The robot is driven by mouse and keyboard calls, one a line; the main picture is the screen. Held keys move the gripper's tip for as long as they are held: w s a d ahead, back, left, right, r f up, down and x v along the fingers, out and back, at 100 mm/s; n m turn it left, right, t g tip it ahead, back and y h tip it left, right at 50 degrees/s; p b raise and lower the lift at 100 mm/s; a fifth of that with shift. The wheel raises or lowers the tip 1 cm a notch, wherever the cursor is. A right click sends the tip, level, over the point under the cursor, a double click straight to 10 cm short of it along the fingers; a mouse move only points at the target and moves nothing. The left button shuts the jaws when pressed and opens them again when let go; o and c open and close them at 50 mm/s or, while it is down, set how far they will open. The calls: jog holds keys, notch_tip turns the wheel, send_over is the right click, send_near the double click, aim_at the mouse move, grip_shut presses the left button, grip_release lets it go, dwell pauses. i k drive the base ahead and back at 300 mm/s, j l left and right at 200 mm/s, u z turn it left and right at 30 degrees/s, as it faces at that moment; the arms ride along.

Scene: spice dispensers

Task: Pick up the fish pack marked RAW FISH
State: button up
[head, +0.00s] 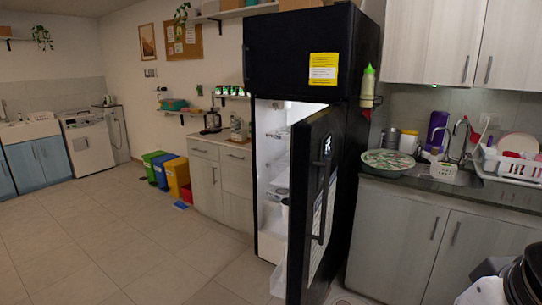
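I cannot make out a fish pack marked RAW FISH in the head view. A tall black fridge (298,55) stands in the middle with its lower door (312,205) swung partly open toward me. Its lit white interior (270,130) shows shelves and a few small items, too small to identify. The door hides the right part of the inside. My gripper's fingers are not in view; only a black and white part, which looks like my arm, shows at the bottom right corner.
The right counter (460,188) holds a round patterned tray (388,162), a sink and a white dish rack (510,165). Left of the fridge are a low cabinet (221,185) and coloured bins (177,177). The tiled floor (110,240) is clear at the left and front.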

aim_at(238, 137)
jog(key=i+j+u, duration=0.3)
jog(key=u, duration=0.15)
jog(key=i+j+u, duration=0.2)
jog(key=i+u, duration=0.2)
jog(key=i+j+u, duration=0.1)
jog(key=i+u, duration=0.2)
jog(key=u, duration=0.15)
jog(key=i+j+u, duration=0.25)
jog(key=i, duration=0.45)
jog(key=i+l+u, duration=0.1)
jog(key=i+u, duration=0.15)
jog(key=i, duration=0.4)
jog(key=i+z, duration=0.25)
jog(key=i, duration=0.25)
jog(key=i+z, duration=0.25)
jog(key=i, duration=0.25)
jog(key=i+j+z, duration=0.1)
jog(key=i+z, duration=0.15)
jog(key=i, duration=0.25)
jog(key=i+j+z, duration=0.25)
jog(key=i, duration=0.2)
jog(key=i+l+z, duration=0.2)
jog(key=i+z, duration=0.55)
jog(key=i, duration=0.3)
jog(key=i+j+z, duration=0.1)
jog(key=i+z, duration=0.3)
jog(key=i+j+z, duration=0.35)
jog(key=i, duration=0.25)
jog(key=i+z, duration=0.35)
jog(key=i, duration=0.15)
